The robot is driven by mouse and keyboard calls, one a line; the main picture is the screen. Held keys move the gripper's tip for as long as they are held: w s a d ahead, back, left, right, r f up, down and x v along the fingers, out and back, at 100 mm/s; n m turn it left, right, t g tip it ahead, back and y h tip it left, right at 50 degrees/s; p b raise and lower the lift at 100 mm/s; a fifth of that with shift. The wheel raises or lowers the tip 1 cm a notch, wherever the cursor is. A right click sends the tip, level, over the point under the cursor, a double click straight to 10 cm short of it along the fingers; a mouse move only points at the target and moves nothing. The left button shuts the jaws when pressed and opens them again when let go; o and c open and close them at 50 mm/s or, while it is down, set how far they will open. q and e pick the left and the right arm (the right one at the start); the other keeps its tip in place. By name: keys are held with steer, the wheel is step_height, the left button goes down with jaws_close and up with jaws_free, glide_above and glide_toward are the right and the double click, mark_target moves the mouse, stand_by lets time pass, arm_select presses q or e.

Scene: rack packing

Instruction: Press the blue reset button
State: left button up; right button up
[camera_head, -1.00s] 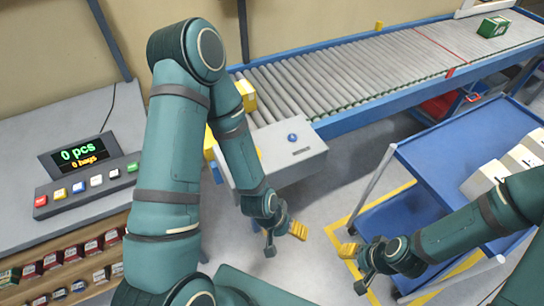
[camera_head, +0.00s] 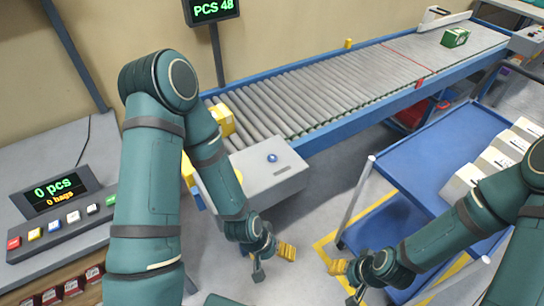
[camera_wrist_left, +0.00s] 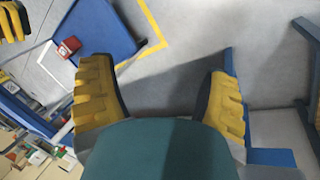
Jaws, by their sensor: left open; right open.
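A small blue button (camera_head: 272,158) sits on top of a grey box (camera_head: 262,184) at the near end of the roller conveyor. Another blue button (camera_head: 73,217) is in the row on the counter panel (camera_head: 62,225) at the left, among red, yellow, white, black and green ones. My left gripper (camera_head: 272,262) is open and empty, below and apart from the grey box. Its two yellow fingers stand wide apart over grey floor in the left wrist view (camera_wrist_left: 158,95). My right gripper (camera_head: 346,280) is open and empty beside the blue cart.
The roller conveyor (camera_head: 330,92) runs to the back right, with a green box (camera_head: 455,37) far along it. A blue cart (camera_head: 432,160) holding white boxes (camera_head: 494,162) stands at the right. Floor between box and cart is clear.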

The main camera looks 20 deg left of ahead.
arm_select(q)
jaws_close()
stand_by(1.2)
